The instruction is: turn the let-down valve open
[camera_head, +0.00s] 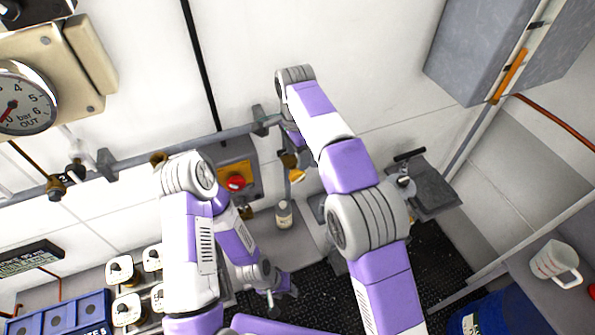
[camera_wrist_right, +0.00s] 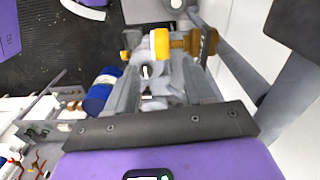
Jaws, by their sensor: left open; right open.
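A valve with a yellow handle and brass-coloured body (camera_wrist_right: 160,43) shows at the top of the right wrist view, just beyond my right gripper (camera_wrist_right: 161,72). I take it for the let-down valve, but no label is readable. In the head view its yellow part (camera_head: 297,175) shows below the right wrist, on the wall side. My right gripper (camera_head: 291,150) is open there, mostly hidden by its own arm; its two fingers point at the valve. I cannot tell whether they touch it. My left gripper (camera_head: 280,288) is open and empty, low over the black mat.
A red button on a yellow plate (camera_head: 236,182) is on the wall between my arms. A bottle (camera_head: 284,215) stands below it. A pressure gauge (camera_head: 22,103) is at upper left, a grey cabinet (camera_head: 475,50) at upper right. A white mug (camera_head: 556,262) stands at right.

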